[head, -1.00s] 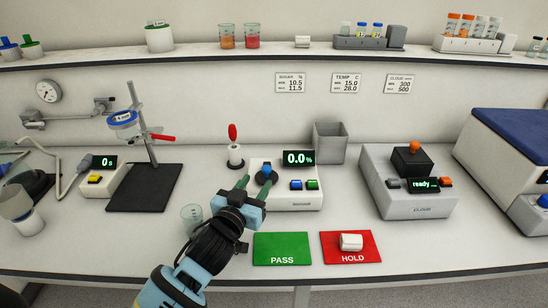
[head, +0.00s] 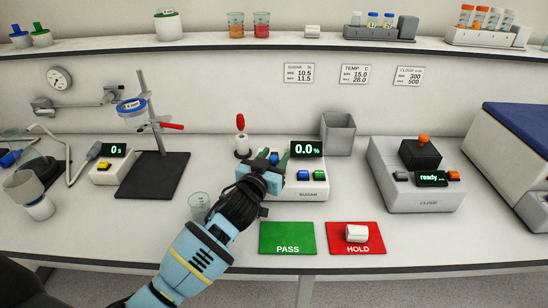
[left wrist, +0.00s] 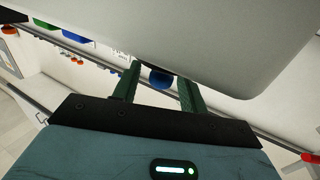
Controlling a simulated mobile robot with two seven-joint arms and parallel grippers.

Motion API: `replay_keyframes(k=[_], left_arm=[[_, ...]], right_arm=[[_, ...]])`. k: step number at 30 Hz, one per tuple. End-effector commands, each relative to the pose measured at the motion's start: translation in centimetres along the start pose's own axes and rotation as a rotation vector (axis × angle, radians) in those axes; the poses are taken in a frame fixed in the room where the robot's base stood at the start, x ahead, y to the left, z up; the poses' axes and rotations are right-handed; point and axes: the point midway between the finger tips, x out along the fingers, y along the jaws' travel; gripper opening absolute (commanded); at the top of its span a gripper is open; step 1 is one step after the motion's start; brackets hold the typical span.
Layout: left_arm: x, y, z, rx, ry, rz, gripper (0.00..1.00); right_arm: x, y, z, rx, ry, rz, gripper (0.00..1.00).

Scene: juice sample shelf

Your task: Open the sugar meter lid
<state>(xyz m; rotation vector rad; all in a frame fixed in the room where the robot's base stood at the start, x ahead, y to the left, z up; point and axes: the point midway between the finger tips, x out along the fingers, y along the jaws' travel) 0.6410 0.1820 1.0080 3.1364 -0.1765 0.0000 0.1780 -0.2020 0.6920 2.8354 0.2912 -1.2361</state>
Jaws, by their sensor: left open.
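The white sugar meter (head: 312,186) stands mid-bench, with "0.0%" on its display (head: 307,149) and blue and green buttons in front. My left gripper (head: 274,158) is at the meter's left part, its green fingers open on either side of a small blue knob. In the left wrist view the blue knob (left wrist: 161,78) sits between the fingertips, below a large pale grey surface (left wrist: 200,40). Whether the fingers touch the knob I cannot tell. The lid is mostly hidden behind my gripper, and its position is unclear. My right gripper is not in view.
A red-handled tool (head: 241,135) stands close behind my gripper, and a clear beaker (head: 199,205) beside my forearm. A grey bin (head: 338,135) is behind the meter.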

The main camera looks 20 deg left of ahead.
Motion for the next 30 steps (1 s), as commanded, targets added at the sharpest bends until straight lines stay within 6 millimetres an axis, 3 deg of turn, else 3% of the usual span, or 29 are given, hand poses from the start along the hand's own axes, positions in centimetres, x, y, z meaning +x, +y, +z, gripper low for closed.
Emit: replay_keyframes(k=[10,20,30], left_arm=[[0.28,0.04,-0.02,0.000,0.000,0.001,0.42],[0.26,0.03,-0.01,0.000,0.000,0.001,0.00],[1.06,0.04,0.15,0.003,-0.002,0.021,0.00]], right_arm=[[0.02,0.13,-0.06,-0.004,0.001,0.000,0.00],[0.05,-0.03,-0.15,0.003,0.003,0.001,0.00],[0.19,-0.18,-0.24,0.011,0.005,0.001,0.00]])
